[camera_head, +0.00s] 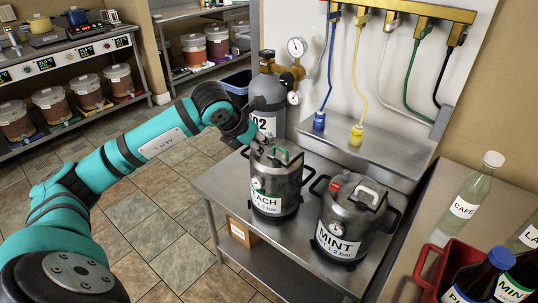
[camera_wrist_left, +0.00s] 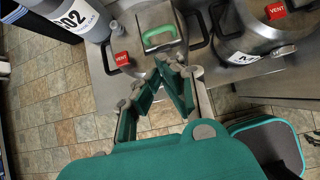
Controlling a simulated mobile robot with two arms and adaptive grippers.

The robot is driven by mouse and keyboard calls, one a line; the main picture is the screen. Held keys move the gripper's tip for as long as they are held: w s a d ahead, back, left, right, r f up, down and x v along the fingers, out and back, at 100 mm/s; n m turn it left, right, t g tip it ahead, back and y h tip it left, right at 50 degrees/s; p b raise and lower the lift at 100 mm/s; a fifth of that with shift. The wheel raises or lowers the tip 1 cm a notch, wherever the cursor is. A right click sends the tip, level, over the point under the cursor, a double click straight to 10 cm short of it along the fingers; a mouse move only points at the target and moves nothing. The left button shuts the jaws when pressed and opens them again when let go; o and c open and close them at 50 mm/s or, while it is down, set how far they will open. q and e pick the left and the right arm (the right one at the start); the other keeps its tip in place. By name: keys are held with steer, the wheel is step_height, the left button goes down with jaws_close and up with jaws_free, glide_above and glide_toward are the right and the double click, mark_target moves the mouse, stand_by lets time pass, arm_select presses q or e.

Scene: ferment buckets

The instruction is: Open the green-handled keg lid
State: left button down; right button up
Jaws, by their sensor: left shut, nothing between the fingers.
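The keg with the green handle (camera_head: 277,192), a dark metal keg whose label partly reads "EACH", stands upright on the steel table. Its green handle (camera_head: 287,157) is on top, over the lid. In the left wrist view the green handle (camera_wrist_left: 160,36) lies on a grey metal lid plate (camera_wrist_left: 153,15), above the fingertips in the picture. My left gripper (camera_head: 243,137) is at the keg's upper left side, close to its rim. In the left wrist view its teal fingers (camera_wrist_left: 168,70) are shut and empty, apart from the handle. My right gripper is not in view.
A second keg labelled MINT (camera_head: 345,231) stands close on the right. A grey CO2 cylinder (camera_head: 267,97) with gauges stands behind my left gripper. Hoses hang from a brass manifold (camera_head: 400,10) at the back. Bottles and a red crate (camera_head: 432,262) are at the right.

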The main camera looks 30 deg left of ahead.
mark_target(277, 158)
arm_select(q)
steer(key=p+x, duration=0.1)
steer(key=x, duration=0.7)
steer(key=shift+w+d+f+p, duration=0.1)
steer(key=shift+w+f+p, duration=0.05)
steer(key=shift+p, duration=0.2)
steer(key=shift+w+f, duration=0.35)
steer(key=shift+f, duration=0.2)
steer(key=shift+r, duration=0.1)
steer(key=shift+r+p, duration=0.3)
steer(key=shift+p, duration=0.15)
steer(key=shift+w+r+g+p, duration=0.15)
steer(key=shift+r+g+p, duration=0.15)
steer(key=shift+g+p, duration=0.25)
